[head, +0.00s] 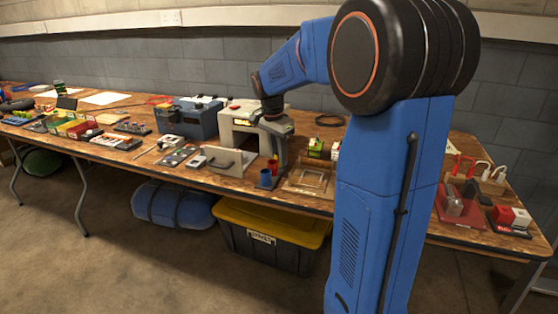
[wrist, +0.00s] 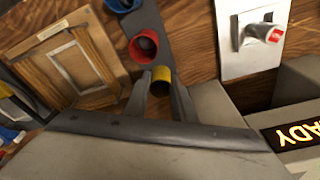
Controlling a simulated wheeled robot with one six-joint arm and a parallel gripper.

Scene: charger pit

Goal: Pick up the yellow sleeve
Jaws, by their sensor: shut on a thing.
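The yellow sleeve (wrist: 161,77) is a short open ring seen in the wrist view. It sits between the two fingertips of my gripper (wrist: 161,84), which is shut on it. The sleeve is at the near end of a dark grey strip, in line with a red sleeve (wrist: 144,46) and a blue sleeve (wrist: 122,3). I cannot tell whether it is clear of the strip. In the head view my gripper (head: 277,140) points down over the strip, above the red sleeve (head: 273,166) and blue sleeve (head: 265,175). The yellow sleeve is hard to make out there.
A wooden board with a metal frame (wrist: 47,52) lies left of the strip in the wrist view. The grey machine (head: 237,115) stands close behind my gripper.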

